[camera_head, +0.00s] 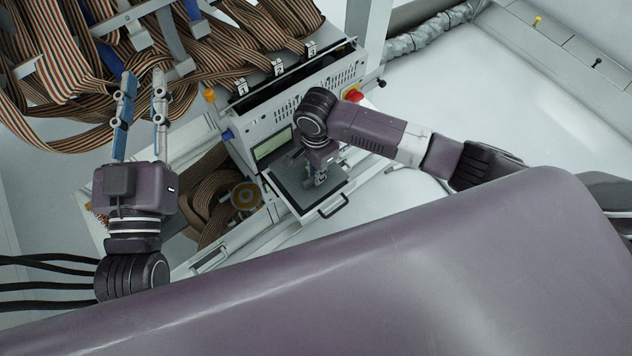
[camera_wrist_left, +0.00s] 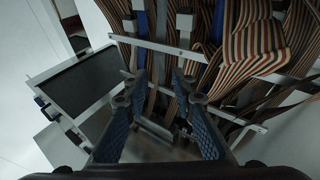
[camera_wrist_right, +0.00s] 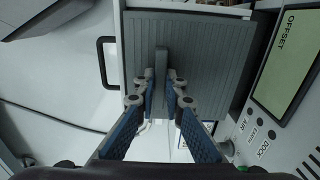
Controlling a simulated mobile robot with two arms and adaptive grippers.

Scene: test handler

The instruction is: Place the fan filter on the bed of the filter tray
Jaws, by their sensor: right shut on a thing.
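The fan filter (camera_wrist_right: 205,60) appears as a dark grey ribbed plate with a raised grey bar in its middle. My right gripper (camera_wrist_right: 161,80) is shut on that bar. The plate lies over the light-framed filter tray (camera_head: 273,207), inside its rim; I cannot tell whether it touches the bed, which it hides. The tray is pulled out from the machine front, with its black handle (camera_wrist_right: 106,62) outward. In the head view my right gripper (camera_head: 319,181) points down over the tray. My left gripper (camera_head: 142,75) is open and empty, far from the tray, near the ribbon cables.
The white machine (camera_head: 290,110) with a display (camera_head: 272,145) and red knob (camera_head: 353,95) stands directly behind the tray. Striped ribbon cables (camera_head: 70,60) crowd the upper left. The white surface at right is mostly clear.

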